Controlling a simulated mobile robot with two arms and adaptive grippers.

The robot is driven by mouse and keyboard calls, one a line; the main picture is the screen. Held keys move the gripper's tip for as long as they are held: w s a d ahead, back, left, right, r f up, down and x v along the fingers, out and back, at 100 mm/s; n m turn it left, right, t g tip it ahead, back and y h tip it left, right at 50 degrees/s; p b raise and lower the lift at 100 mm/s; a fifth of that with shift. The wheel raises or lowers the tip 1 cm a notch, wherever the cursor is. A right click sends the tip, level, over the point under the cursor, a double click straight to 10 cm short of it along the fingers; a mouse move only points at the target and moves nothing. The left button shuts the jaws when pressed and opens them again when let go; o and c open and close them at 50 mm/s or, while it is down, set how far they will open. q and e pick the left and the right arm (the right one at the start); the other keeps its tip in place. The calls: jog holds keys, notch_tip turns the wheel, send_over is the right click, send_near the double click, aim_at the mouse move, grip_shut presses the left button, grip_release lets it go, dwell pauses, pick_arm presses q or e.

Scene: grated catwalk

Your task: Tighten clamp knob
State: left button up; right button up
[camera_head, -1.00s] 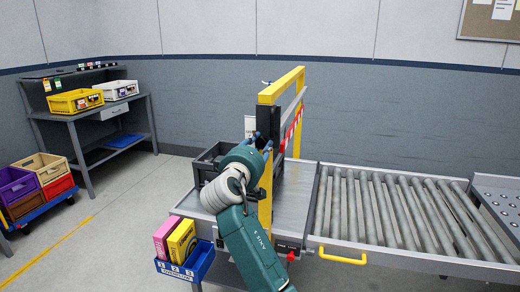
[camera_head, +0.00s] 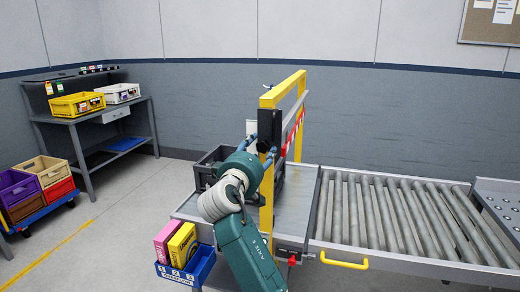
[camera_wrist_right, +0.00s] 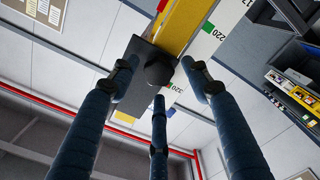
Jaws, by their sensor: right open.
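The clamp knob (camera_wrist_right: 160,73) is a dark round knob on a black clamp block in the right wrist view. In the head view the black clamp block (camera_head: 268,122) sits on the near yellow post of the gate frame (camera_head: 283,88). My right gripper (camera_head: 260,144) is at the post, facing the clamp. In the wrist view its dark blue fingers (camera_wrist_right: 158,84) are spread apart around the knob's outline, with gaps visible between them and the knob. It is open and empty. My left gripper is not in view.
A roller conveyor (camera_head: 372,206) with a yellow handle (camera_head: 343,261) runs right of the gate. A black bin (camera_head: 207,166) stands behind my right arm. A blue box (camera_head: 188,268) with pink and yellow packs hangs at the near left. A grey workbench (camera_head: 93,112) stands farther left.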

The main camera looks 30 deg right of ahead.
jog(key=v, duration=1)
jog(key=shift+a, duration=0.35)
jog(key=shift+s, duration=0.1)
